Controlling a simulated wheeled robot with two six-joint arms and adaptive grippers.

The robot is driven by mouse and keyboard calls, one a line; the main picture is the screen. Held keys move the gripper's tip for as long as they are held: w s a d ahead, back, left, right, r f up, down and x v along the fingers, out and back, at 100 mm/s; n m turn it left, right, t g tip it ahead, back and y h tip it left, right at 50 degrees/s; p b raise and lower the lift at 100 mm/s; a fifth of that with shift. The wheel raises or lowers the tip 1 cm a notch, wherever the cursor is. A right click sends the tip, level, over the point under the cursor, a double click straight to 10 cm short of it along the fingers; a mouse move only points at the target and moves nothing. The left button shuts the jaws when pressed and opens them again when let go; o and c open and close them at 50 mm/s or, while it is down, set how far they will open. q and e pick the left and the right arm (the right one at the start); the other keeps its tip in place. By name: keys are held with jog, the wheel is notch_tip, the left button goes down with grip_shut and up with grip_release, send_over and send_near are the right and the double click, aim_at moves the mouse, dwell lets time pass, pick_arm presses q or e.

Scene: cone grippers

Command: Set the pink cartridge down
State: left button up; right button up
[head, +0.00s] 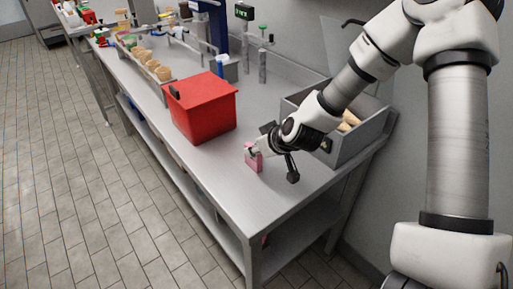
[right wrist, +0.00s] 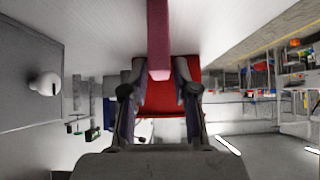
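The pink cartridge (head: 254,161) stands upright on the steel bench top (head: 290,185), near its front edge and to the right of the red box. My right gripper (head: 258,151) is at the cartridge's upper part, reaching in from the right. The cartridge's far end runs out of that view. My left gripper is not in view.
A red box (head: 203,107) stands close behind the cartridge. A grey bin (head: 350,148) with tan items is beside my right forearm. A rack of brown cups (head: 150,66) and a stand (head: 262,65) are farther back. The bench's near corner is clear.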

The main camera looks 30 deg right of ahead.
jog(key=shift+r, duration=0.1)
jog(key=shift+s+r+p, duration=0.1)
jog(key=shift+r+p, duration=0.25)
jog(key=shift+r, duration=0.15)
jog(key=p+v, duration=0.3)
jog(key=v, duration=0.8)
jog(key=shift+s+p, duration=0.3)
jog(key=shift+p, duration=0.05)
